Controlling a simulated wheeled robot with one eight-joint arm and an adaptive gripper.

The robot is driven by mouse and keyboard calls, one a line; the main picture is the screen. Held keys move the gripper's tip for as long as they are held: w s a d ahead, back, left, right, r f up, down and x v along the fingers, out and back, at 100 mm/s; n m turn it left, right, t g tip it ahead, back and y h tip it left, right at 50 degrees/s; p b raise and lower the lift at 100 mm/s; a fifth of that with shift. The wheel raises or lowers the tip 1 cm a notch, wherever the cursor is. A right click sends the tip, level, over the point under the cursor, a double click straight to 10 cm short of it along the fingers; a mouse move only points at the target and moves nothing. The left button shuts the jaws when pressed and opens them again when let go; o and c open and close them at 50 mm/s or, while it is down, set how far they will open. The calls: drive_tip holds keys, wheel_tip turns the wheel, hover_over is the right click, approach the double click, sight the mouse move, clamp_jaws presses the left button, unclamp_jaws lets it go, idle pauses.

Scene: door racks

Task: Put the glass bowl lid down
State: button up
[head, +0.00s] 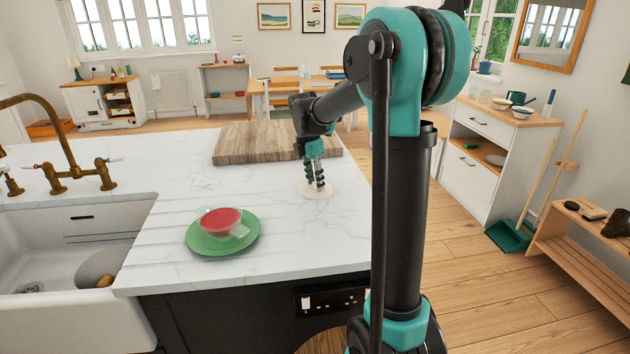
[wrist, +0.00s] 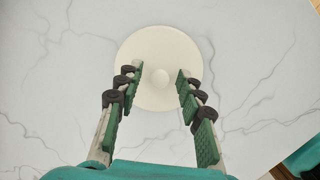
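In the head view the lid (head: 307,193) appears to lie flat on the white marble counter. My gripper (wrist: 160,74) is open above it, pointing down, with green-padded fingers on either side of the knob and a gap on each side. In the head view my gripper (head: 320,188) hides part of the lid. A clear glass bowl (head: 238,232) with red contents (head: 221,220) sits on a green plate (head: 197,242), left of the lid.
A wooden board (head: 245,143) lies behind the lid on the counter (head: 165,185). A sink (head: 60,235) with a brass tap (head: 60,140) is at the left. The counter between plate and lid is clear. A white cabinet (head: 475,165) stands at the right.

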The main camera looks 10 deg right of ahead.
sight(310, 190)
wheel_tip(310, 190, up, 12)
drive_tip(key=a, duration=0.1)
drive_tip(key=shift+s+a, duration=0.35)
drive_tip(key=shift+s, duration=0.15)
